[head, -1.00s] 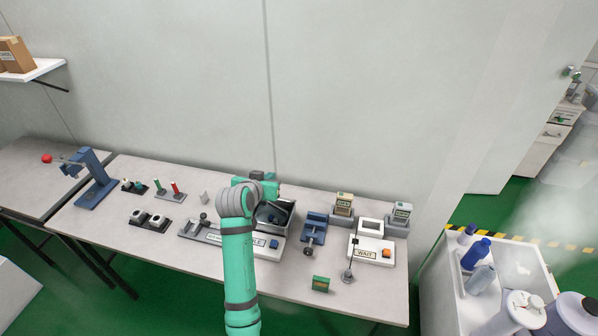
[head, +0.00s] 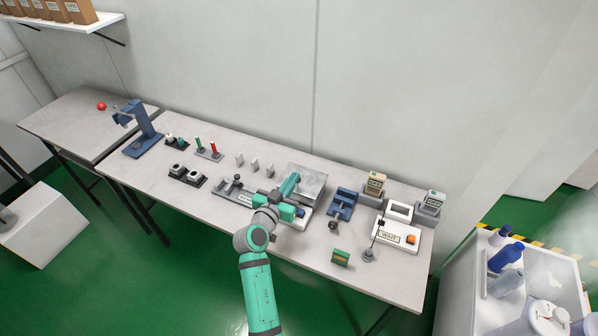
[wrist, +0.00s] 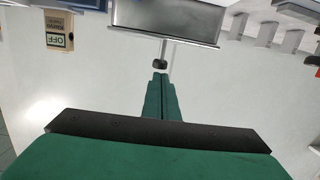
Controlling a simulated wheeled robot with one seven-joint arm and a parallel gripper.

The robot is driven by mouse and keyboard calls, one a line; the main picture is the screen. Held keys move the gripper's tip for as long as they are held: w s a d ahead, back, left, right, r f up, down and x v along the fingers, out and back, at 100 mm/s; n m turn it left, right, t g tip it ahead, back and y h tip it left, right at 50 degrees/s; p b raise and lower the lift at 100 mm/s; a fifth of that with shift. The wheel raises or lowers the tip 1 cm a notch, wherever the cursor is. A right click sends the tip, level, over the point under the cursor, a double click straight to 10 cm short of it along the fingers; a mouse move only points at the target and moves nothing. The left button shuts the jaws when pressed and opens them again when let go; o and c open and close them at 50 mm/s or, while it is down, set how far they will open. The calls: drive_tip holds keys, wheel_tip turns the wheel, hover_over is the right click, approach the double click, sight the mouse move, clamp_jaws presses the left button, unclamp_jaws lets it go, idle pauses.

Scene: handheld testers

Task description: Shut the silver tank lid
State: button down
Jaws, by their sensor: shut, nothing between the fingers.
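The silver tank (head: 312,181) stands on the workbench at the back, right of the middle in the head view. In the wrist view, a silver panel with a raised rim (wrist: 165,18) fills the top middle. A thin rod with a dark knob (wrist: 160,64) sticks out from it. I cannot tell how far the lid is open. My gripper (head: 294,177) is in front of the tank and partly covers it. In the wrist view, the green fingers (wrist: 160,76) are shut and empty, their tips close to the knob. I cannot tell whether they touch it.
A blue fixture (head: 342,205) stands right of the tank, then a white WAIT box (head: 398,235) with an orange button. A green tester (head: 341,257) lies near the front edge. Small grey blocks (head: 254,164) stand left of the tank. Bare tabletop (head: 310,257) shows in front.

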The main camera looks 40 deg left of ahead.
drive_tip(key=shift+s+d+f, duration=0.1)
drive_tip(key=shift+s+f, duration=0.2)
drive_tip(key=shift+f, duration=0.45)
drive_tip(key=shift+s+d+f, duration=0.1)
drive_tip(key=shift+s+f, duration=0.15)
drive_tip(key=shift+f, duration=0.5)
drive_tip(key=shift+a+r, duration=0.1)
wheel_tip(320, 180, up, 5)
drive_tip(key=s+d+f, duration=0.2)
drive_tip(key=s+f, duration=0.1)
drive_tip(key=s, duration=0.5)
drive_tip(key=shift+s+d, duration=0.15)
drive_tip(key=shift+s, duration=0.2)
